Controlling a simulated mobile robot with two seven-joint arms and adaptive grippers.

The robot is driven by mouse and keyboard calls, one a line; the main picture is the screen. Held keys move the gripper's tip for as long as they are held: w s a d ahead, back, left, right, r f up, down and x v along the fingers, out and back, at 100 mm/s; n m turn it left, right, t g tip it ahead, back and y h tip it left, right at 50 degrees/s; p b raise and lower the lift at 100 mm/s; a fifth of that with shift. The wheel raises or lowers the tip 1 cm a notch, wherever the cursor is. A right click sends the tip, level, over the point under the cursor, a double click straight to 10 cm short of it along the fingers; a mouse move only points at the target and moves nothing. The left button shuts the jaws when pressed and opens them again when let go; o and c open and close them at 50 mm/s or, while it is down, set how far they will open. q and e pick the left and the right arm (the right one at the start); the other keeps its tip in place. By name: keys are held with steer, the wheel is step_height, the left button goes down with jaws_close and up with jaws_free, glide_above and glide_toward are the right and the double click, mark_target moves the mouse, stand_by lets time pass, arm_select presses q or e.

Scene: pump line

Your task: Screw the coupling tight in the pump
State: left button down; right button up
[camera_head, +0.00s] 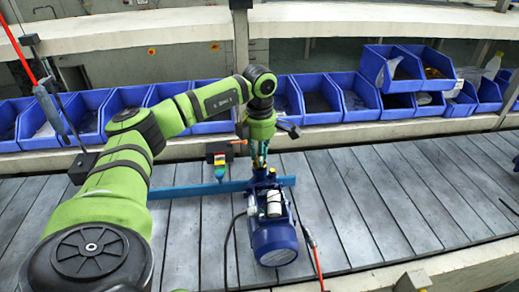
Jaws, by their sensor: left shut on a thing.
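A blue pump (272,234) with a rounded motor end and a pale cylinder on top stands on the slatted conveyor in the middle of the view. My left arm comes in from the left, and its gripper (260,164) points down at the far end of the pump. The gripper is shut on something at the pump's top. The coupling itself is too small and too covered by the fingers to make out clearly. My right gripper is not in view.
A blue bar (195,190) lies across the conveyor behind the pump. A small box with coloured buttons (220,158) stands left of my gripper. Several blue bins (322,104) line the shelf behind.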

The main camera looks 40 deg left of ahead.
arm_select(q)
steer(key=shift+s+f, duration=0.1)
steer(key=shift+f, duration=0.05)
steer(key=m, duration=0.3)
steer(key=shift+m, duration=0.3)
steer(key=c, duration=1.2)
jaws_free()
steer(key=shift+r+n+p, duration=0.2)
steer(key=shift+n+p, duration=0.3)
steer(key=shift+n, duration=0.3)
steer(key=shift+f+n, duration=0.1)
steer(key=shift+n, duration=0.9)
